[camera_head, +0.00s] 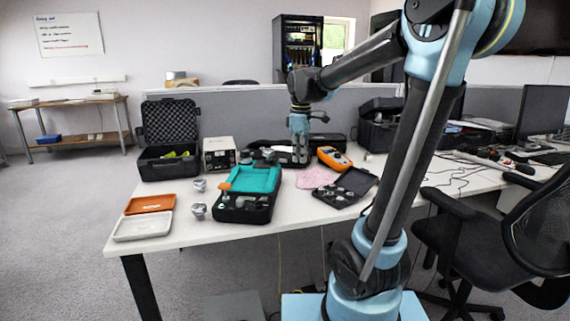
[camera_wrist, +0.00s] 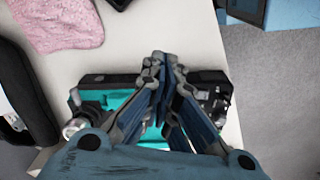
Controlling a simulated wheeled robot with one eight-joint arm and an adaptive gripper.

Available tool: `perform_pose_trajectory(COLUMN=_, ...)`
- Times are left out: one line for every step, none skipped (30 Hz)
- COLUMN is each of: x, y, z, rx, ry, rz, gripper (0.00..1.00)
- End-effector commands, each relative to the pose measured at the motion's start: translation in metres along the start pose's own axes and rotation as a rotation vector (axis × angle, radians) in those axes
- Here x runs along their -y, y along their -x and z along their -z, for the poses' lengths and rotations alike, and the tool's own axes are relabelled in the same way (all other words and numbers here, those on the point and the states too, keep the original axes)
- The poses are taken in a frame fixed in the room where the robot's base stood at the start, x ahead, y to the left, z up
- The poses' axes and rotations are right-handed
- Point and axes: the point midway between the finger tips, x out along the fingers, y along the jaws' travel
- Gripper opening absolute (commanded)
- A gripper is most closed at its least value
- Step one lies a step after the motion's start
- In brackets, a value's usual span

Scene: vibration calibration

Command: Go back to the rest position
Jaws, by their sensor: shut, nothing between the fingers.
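My gripper (camera_wrist: 160,62) points down over the table in the wrist view, its fingertips together with nothing seen between them. In the head view my gripper (camera_head: 300,157) hangs at the end of my arm over the back of the white table (camera_head: 190,228). Behind the fingers in the wrist view is a black case with a turquoise inside (camera_wrist: 122,100), partly hidden by them. In the head view a black case with a turquoise inside (camera_head: 252,180) stands in the middle of the table, left of my gripper.
An orange tray (camera_head: 150,204) and a pale tray (camera_head: 143,227) lie front left. A foam-lined case (camera_head: 168,124) stands open behind them. A pink cloth (camera_head: 316,178), an orange meter (camera_head: 334,158) and an open black box (camera_head: 356,182) lie right of the turquoise case. An office chair (camera_head: 465,235) stands right.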

Motion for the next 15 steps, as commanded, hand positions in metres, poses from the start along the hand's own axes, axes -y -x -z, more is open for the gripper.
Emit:
perform_pose_trajectory(x=0.006, y=-0.002, z=-0.011, rx=-0.003, ry=-0.035, rz=-0.004, gripper=0.0)
perform_pose_trajectory(x=0.009, y=-0.004, z=-0.017, rx=-0.005, ry=-0.059, rz=-0.006, gripper=0.0)
perform_pose_trajectory(x=0.013, y=-0.006, z=-0.026, rx=-0.008, ry=-0.095, rz=-0.01, gripper=0.0)
perform_pose_trajectory(x=0.017, y=-0.008, z=-0.034, rx=-0.011, ry=-0.125, rz=-0.014, gripper=0.0)
perform_pose_trajectory(x=0.022, y=-0.01, z=-0.041, rx=-0.014, ry=-0.156, rz=-0.018, gripper=0.0)
perform_pose_trajectory(x=0.028, y=-0.014, z=-0.051, rx=-0.018, ry=-0.199, rz=-0.022, gripper=0.0)
perform_pose_trajectory(x=0.032, y=-0.016, z=-0.059, rx=-0.021, ry=-0.231, rz=-0.025, gripper=0.0)
perform_pose_trajectory(x=0.037, y=-0.019, z=-0.066, rx=-0.023, ry=-0.263, rz=-0.029, gripper=0.0)
perform_pose_trajectory(x=0.043, y=-0.023, z=-0.076, rx=-0.028, ry=-0.306, rz=-0.033, gripper=0.0)
perform_pose_trajectory(x=0.047, y=-0.026, z=-0.083, rx=-0.031, ry=-0.339, rz=-0.036, gripper=0.0)
perform_pose_trajectory(x=0.052, y=-0.03, z=-0.09, rx=-0.035, ry=-0.371, rz=-0.04, gripper=0.0)
perform_pose_trajectory(x=0.058, y=-0.035, z=-0.099, rx=-0.039, ry=-0.414, rz=-0.044, gripper=0.0)
perform_pose_trajectory(x=0.063, y=-0.039, z=-0.106, rx=-0.043, ry=-0.446, rz=-0.047, gripper=0.0)
perform_pose_trajectory(x=0.068, y=-0.043, z=-0.112, rx=-0.046, ry=-0.478, rz=-0.05, gripper=0.0)
perform_pose_trajectory(x=0.074, y=-0.048, z=-0.12, rx=-0.05, ry=-0.52, rz=-0.054, gripper=0.0)
